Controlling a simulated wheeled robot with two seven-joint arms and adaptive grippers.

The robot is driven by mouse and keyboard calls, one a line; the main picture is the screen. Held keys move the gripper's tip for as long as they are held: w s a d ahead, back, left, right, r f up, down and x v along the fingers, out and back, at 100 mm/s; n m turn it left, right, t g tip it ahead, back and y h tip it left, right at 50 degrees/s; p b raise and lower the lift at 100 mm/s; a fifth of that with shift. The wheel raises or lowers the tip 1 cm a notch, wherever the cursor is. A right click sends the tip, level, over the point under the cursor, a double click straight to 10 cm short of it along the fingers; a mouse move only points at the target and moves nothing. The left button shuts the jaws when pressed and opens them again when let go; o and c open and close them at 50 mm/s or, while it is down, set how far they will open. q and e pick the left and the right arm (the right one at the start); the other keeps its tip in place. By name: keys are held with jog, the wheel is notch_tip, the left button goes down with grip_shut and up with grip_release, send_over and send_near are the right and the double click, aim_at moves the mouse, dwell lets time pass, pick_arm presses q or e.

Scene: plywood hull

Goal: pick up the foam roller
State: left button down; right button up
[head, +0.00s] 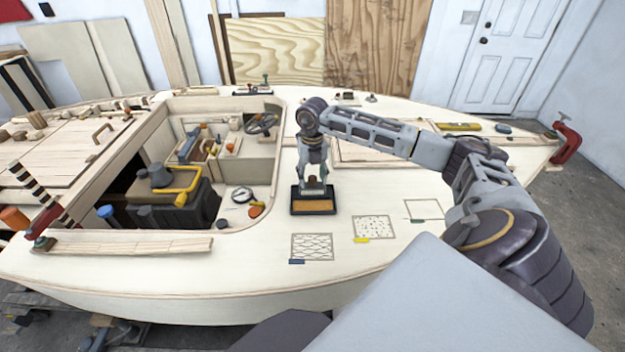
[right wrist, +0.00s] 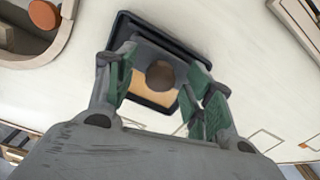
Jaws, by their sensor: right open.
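A dark tray (head: 313,211) with an orange-brown floor sits on the pale deck near the middle of the head view. It also shows in the right wrist view (right wrist: 196,57). A brown round-ended piece (right wrist: 160,74), seemingly the foam roller, shows over the tray between my fingers; most of its shape is hidden. My right gripper (head: 313,178) points down over the tray. In the right wrist view my right gripper (right wrist: 160,66) is open, with green-padded fingers on either side of the brown piece. I cannot tell whether they touch it. My left gripper is not in view.
Left of the tray is the open cockpit with a dark box (head: 165,210) and yellow handle (head: 188,183). Patterned squares (head: 312,247) are marked on the deck to the front right. A red clamp (head: 567,143) is at the far right edge.

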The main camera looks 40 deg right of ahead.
jog(key=shift+f, duration=0.55)
grip_shut()
